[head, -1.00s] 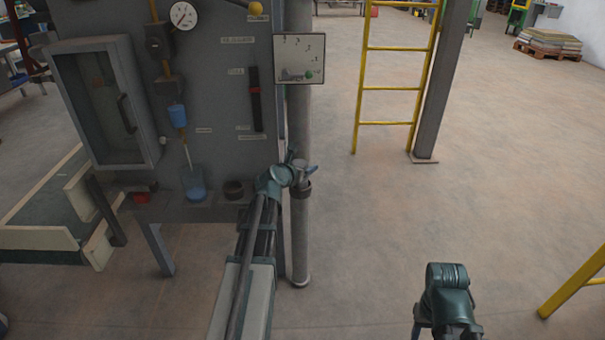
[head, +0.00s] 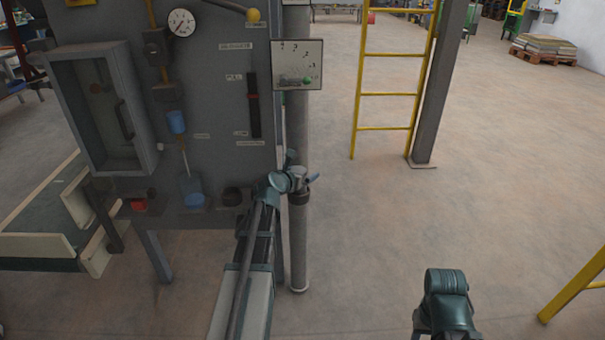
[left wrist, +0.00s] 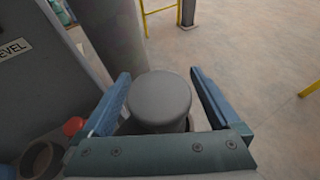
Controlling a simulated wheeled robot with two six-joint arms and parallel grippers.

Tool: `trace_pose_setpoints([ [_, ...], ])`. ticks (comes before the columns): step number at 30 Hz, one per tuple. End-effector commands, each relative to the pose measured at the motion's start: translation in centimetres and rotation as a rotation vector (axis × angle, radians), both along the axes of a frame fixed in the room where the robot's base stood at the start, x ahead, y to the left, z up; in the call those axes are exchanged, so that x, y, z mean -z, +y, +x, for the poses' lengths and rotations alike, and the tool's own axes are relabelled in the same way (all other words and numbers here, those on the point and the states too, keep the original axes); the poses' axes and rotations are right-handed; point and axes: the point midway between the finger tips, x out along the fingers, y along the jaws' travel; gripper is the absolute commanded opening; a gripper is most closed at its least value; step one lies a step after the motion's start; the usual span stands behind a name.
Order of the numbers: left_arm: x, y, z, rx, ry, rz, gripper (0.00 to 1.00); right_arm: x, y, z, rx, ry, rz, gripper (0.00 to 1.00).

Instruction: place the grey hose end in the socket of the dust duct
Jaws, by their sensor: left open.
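The grey hose end (left wrist: 160,98) is a plain round cylinder between the two blue fingers of my left gripper (left wrist: 160,74), with a gap on each side. My left gripper (head: 301,170) is open around it, not closed on it. In the head view the hose end (head: 298,173) shows as a small grey top above a dark collar (head: 299,197), which looks like the socket, at the grey vertical dust duct (head: 299,250). Part of a dark rim shows beside the hose end in the left wrist view. How deep it sits is hidden.
The grey machine panel (head: 215,90) stands close on the left, with a dark ring (head: 232,196) on its ledge. A small sign board (head: 297,65) is fixed above the gripper. Open floor lies to the right, with a yellow ladder (head: 385,94) and grey post (head: 437,90) behind.

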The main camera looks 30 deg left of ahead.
Motion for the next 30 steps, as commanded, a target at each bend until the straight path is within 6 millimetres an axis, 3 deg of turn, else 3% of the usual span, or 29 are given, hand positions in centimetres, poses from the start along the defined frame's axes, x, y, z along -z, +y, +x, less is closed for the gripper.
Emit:
trace_pose_setpoints([
  [9,-2.8,-0.6,-6.3,-0.002,0.000,0.000,0.96,-2.8,0.0,0.0,0.000,0.000,0.000,0.50],
  [15,-4.0,-0.8,-9.3,-0.001,0.001,-0.001,0.96,-4.0,0.0,0.0,0.000,0.000,0.000,0.50],
  [21,-4.5,-0.9,-10.8,-0.001,0.000,0.000,0.96,-4.5,0.0,0.0,0.000,0.000,0.000,0.50],
  [30,-4.5,-0.9,-11.0,0.000,0.000,0.000,0.96,-4.5,0.0,0.0,0.000,0.000,0.000,0.50],
])
